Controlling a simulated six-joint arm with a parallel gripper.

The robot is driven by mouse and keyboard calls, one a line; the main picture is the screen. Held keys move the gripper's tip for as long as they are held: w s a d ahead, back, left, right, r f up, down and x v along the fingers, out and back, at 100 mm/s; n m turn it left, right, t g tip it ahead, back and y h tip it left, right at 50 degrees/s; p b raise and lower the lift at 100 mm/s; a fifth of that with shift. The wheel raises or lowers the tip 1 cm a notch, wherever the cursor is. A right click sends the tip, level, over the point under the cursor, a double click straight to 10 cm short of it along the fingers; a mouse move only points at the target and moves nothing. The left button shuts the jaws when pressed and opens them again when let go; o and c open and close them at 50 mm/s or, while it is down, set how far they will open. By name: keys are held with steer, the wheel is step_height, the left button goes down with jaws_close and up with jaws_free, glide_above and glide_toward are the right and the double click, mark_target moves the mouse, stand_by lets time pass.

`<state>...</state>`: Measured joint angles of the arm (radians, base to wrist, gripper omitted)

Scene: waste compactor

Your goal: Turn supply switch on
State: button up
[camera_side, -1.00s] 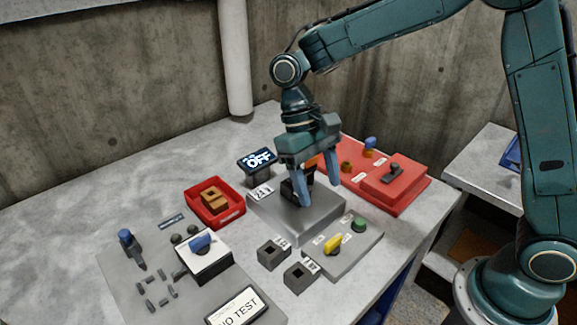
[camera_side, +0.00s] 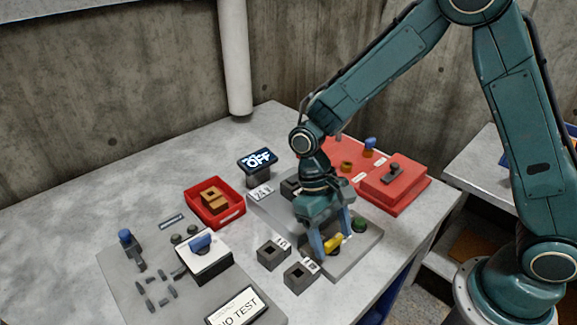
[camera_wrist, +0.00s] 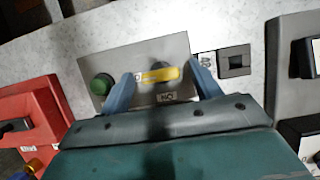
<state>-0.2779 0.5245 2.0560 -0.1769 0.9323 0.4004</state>
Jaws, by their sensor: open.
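The yellow switch handle (camera_side: 333,243) sits on a grey panel (camera_side: 352,262) beside a green button (camera_side: 359,224). My gripper (camera_side: 333,252) is open, pointing down over the yellow handle with a finger on either side. In the wrist view the yellow handle (camera_wrist: 158,75) lies across the space between the blue fingertips of my gripper (camera_wrist: 158,80); I cannot tell whether they touch it. A small label by the handle is only partly readable. A display (camera_side: 258,161) at the back reads OFF.
Two dark square sockets (camera_side: 273,254) stand left of the grey panel. A red tray (camera_side: 215,205) holds a brown block. A red panel (camera_side: 397,185) is behind right. A white box with a blue knob (camera_side: 200,243) is at left. Free table lies at far left.

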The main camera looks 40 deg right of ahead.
steer(key=c, duration=1)
steer(key=shift+n, duration=0.3)
steer(key=n, duration=0.2)
steer(key=n+h, duration=0.1)
steer(key=shift+a+n+h, duration=0.15)
steer(key=shift+n+h, duration=0.15)
steer(key=shift+n, duration=0.1)
steer(key=n, duration=0.2)
steer(key=n+t+h, duration=0.1)
steer(key=n, duration=0.1)
steer(key=shift+s+a+n+h, duration=0.1)
steer(key=shift+s+n+h, duration=0.05)
steer(key=shift+n+h, duration=0.15)
steer(key=n+t, duration=0.1)
steer(key=n, duration=0.3)
steer(key=shift+a+n+t+h, duration=0.1)
steer(key=shift+n+t+h, duration=0.2)
steer(key=shift+t+h, duration=0.1)
steer(key=shift+s+n+t, duration=0.15)
steer(key=shift+n+t, duration=0.65)
steer(key=shift+n, duration=1.4)
